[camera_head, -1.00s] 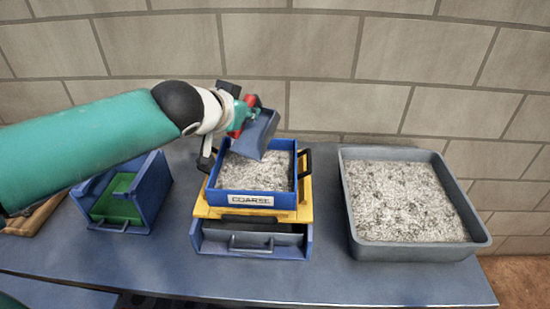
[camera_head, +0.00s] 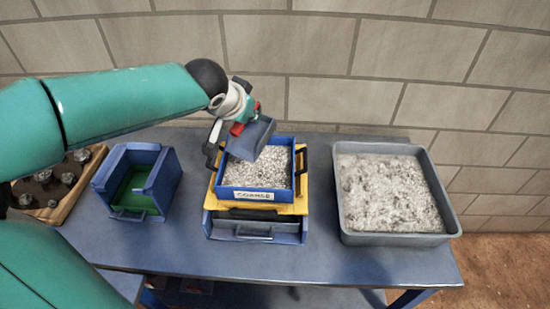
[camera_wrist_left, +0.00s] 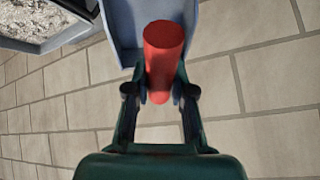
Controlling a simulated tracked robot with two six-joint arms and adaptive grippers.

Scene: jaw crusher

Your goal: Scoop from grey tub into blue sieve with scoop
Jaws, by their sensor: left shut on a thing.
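My left gripper (camera_head: 246,115) is shut on the red handle (camera_wrist_left: 163,55) of a blue-grey scoop (camera_head: 254,138). The scoop is tilted over the left back part of the blue sieve (camera_head: 252,194), which bears a "COARSE" label. The sieve holds grey-white gravel and sits on a yellow frame. The inside of the scoop is hidden in the head view; in the left wrist view only part of its pan (camera_wrist_left: 125,25) shows, behind the handle. The grey tub (camera_head: 400,239) stands at the right and holds a broad bed of gravel. My right gripper is out of view.
A blue box with a green inside (camera_head: 155,187) stands left of the sieve. A wooden tray (camera_head: 62,208) with several rocks lies at the far left. A grey drawer (camera_head: 252,228) sits under the yellow frame (camera_head: 302,206). A block wall (camera_head: 310,60) closes off the back.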

